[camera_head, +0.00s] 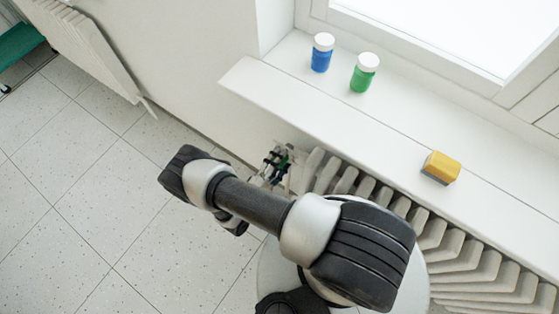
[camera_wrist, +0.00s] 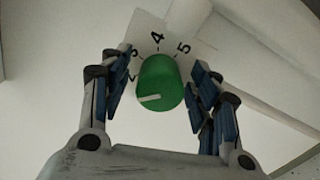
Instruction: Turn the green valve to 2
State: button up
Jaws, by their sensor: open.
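The green valve (camera_wrist: 165,72) is a round knob, in the middle of the wrist view. A white mark (camera_wrist: 149,98) on its face lies at the lower left and points left. The pale dial plate (camera_wrist: 170,34) behind it shows 3, 4 and 5; a further figure at the left is partly hidden by a finger. My gripper (camera_wrist: 158,84) is open, with one blue-padded finger on each side of the knob; I cannot tell if either touches it. In the head view my gripper (camera_head: 276,165) is beside the radiator's left end, partly hidden by my arm.
The radiator (camera_head: 430,232) runs under the white windowsill (camera_head: 400,150). On the sill stand a blue jar (camera_head: 321,58), a green jar (camera_head: 362,78) and a yellow block (camera_head: 442,166). The tiled floor (camera_head: 100,210) at the left is clear.

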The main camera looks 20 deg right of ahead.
jog(key=v, duration=1.2)
dwell(0.4)
jog(key=w+d+r+m+g+y, duration=0.15)
jog(key=r+m+g, duration=0.35)
jog(key=r, duration=0.8)
jog(key=w+r+m+g+y, duration=0.25)
jog(key=r+g, duration=0.45)
jog(key=r, duration=0.5)
jog(key=s+d+r+t+y, duration=0.2)
jog(key=s+r+y, duration=0.1)
jog(key=r, duration=0.4)
jog(key=s+d+r+m+t+y, duration=0.1)
jog(key=s+d+r+t+y, duration=0.1)
jog(key=r, duration=0.5)
jog(key=s+d+r+m+t+y, duration=0.1)
jog(key=s+d+r+t+y, duration=0.1)
jog(key=s+r+y, duration=0.3)
jog(key=shift+s+d+r, duration=0.65)
jog(key=shift+s+r, duration=0.35)
jog(key=shift+s, duration=0.25)
